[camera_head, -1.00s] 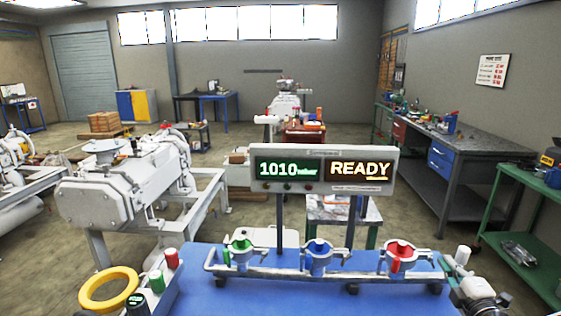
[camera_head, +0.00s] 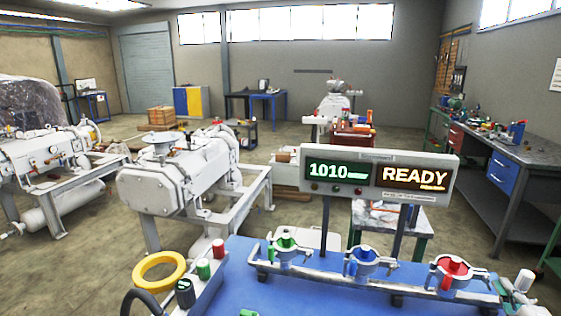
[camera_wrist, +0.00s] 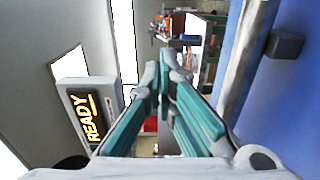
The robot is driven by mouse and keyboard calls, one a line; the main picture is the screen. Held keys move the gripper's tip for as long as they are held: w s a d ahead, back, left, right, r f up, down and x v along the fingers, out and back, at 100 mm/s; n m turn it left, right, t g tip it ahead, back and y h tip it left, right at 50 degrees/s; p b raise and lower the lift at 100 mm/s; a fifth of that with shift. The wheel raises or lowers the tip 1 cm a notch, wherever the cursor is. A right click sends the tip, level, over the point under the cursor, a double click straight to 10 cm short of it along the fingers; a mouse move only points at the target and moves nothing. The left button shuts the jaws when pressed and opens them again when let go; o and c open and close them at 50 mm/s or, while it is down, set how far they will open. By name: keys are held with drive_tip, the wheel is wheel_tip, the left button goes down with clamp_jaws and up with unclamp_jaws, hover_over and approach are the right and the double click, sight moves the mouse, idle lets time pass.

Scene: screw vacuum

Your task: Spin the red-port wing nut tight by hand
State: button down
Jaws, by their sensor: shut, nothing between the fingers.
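The red port (camera_head: 452,269) sits at the right end of a silver manifold pipe on the blue bench, with a clamp ring and wing nut around it. The nut's tightness cannot be told. The green port (camera_head: 286,244) and blue port (camera_head: 364,258) stand to its left on the same pipe. My gripper (camera_wrist: 163,75), with teal-padded fingers, shows in the wrist view. Its fingers are shut with nothing between them. The pipe (camera_wrist: 248,55) runs to its right there. My gripper is outside the head view, and the red port is not identifiable in the wrist view.
A display (camera_head: 379,175) reading 1010 and READY stands behind the ports; it also shows in the wrist view (camera_wrist: 92,115). A yellow ring (camera_head: 159,259) and red (camera_head: 218,249) and green (camera_head: 204,268) capped pieces lie left. The blue bench top (camera_head: 330,298) is mostly clear in front.

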drive_tip(key=shift+w+a+f, duration=0.1)
drive_tip(key=shift+a+f, duration=0.1)
drive_tip(key=shift+a, duration=0.15)
idle(0.7)
drive_tip(key=shift+d+f+p, duration=0.1)
drive_tip(key=shift+f+p, duration=0.5)
drive_tip(key=shift+p, duration=0.1)
drive_tip(key=shift+f+p, duration=0.3)
drive_tip(key=shift+f, duration=0.2)
idle(0.4)
drive_tip(key=p+v, duration=0.3)
drive_tip(key=v, duration=0.3)
drive_tip(key=shift+d+f, duration=0.15)
drive_tip(key=shift+d, duration=0.1)
idle(0.3)
